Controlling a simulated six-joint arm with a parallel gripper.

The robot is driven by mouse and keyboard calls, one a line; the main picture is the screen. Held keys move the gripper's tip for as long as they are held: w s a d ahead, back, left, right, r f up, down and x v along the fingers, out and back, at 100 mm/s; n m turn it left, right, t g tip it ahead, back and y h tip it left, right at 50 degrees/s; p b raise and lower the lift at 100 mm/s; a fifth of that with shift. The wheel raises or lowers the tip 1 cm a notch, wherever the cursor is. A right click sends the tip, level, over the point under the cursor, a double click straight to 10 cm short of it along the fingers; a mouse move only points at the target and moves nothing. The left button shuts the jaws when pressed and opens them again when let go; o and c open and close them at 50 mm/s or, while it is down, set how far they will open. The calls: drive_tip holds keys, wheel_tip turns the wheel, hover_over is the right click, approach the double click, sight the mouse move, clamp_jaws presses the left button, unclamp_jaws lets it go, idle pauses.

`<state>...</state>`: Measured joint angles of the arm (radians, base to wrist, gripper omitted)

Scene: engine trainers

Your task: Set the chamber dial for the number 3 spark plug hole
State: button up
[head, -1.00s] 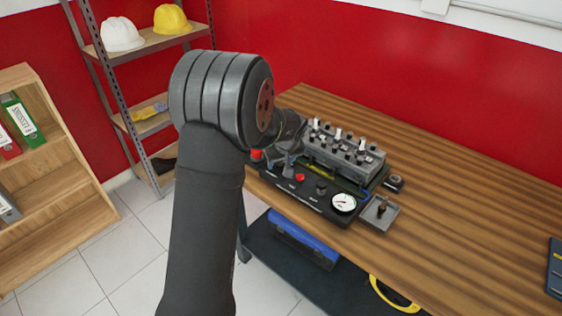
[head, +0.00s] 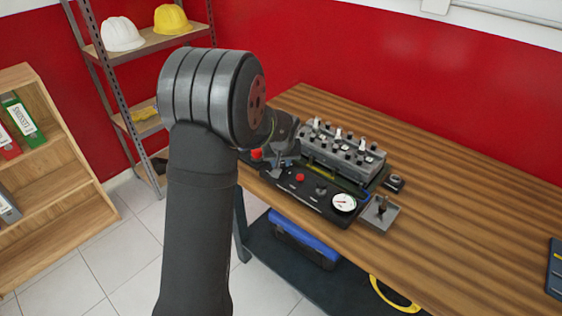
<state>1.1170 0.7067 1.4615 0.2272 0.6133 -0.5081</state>
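The engine trainer (head: 345,153), a grey block with several plugs or knobs on top, stands on the wooden bench. In front of it is a black panel (head: 310,198) with a red button (head: 300,177), a small dark knob (head: 321,189) and a round white gauge (head: 344,203). I cannot tell which control is the chamber dial, and the spark plug hole numbers are too small to read. My gripper (head: 279,172) points down over the left end of the panel. My arm partly hides it, and its fingers are too small to judge.
A red knob (head: 256,154) is at the panel's left end, close to my gripper. A small grey tray (head: 388,221) with a dark upright part sits to the panel's right, and a small dark object (head: 394,183) lies beside the trainer. The bench (head: 460,220) is mostly clear rightward.

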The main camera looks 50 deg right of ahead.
drive_tip(key=m, duration=0.2)
drive_tip(key=m+g+h, duration=0.1)
drive_tip(key=m, duration=0.1)
drive_tip(key=shift+w+a, duration=0.15)
drive_tip(key=shift+w, duration=0.05)
drive_tip(key=m+g, duration=0.2)
drive_tip(key=m, duration=0.3)
drive_tip(key=shift+w, duration=0.15)
idle(0.4)
drive_tip(key=o, duration=1)
drive_tip(key=v, duration=1.7)
drive_tip(key=shift+w+a, duration=0.2)
drive_tip(key=shift+a, duration=0.25)
